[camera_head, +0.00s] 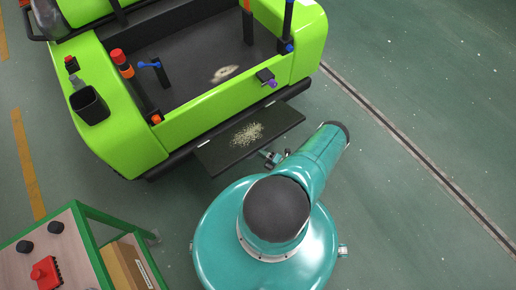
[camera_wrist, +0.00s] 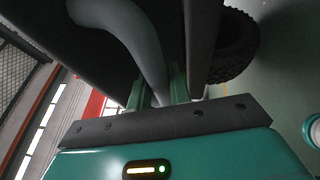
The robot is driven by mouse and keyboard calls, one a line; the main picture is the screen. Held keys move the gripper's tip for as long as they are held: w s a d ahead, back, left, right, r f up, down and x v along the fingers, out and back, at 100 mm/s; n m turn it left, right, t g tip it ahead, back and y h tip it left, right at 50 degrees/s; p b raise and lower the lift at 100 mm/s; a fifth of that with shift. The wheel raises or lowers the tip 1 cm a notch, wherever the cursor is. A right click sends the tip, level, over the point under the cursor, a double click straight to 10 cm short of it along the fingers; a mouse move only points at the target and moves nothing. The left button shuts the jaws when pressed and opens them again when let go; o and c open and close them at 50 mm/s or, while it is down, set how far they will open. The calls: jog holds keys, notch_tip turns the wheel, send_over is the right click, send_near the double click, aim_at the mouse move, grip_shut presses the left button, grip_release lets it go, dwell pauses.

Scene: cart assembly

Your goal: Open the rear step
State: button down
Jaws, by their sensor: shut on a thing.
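The rear step (camera_head: 222,148) is a flat black panel with a pale speckled patch. It sticks out behind the green cart (camera_head: 105,142), below its black bumper; its exact tilt is hard to tell. My gripper (camera_head: 273,158) is at the step's outer edge, partly hidden by my arm. In the wrist view, my green fingers (camera_wrist: 158,92) are shut around a bent grey bar (camera_wrist: 135,40), which seems to belong to the step. The fingertips' contact is partly hidden.
A dark tyre (camera_wrist: 236,48) shows beside the bar in the wrist view. A green-framed workbench (camera_head: 88,235) with knobs and a red part stands at the lower left. The floor (camera_head: 420,90) to the right is clear, with a dark groove.

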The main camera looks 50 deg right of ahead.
jog(key=shift+f, duration=0.15)
jog(key=c, duration=1.6)
grip_release()
jog(key=shift+o, duration=0.2)
jog(key=shift+r, duration=0.35)
notch_tip(320, 180, up, 2)
jog(key=shift+d+r, duration=0.1)
jog(key=s+a+r, duration=1)
jog(key=shift+a+r, duration=0.1)
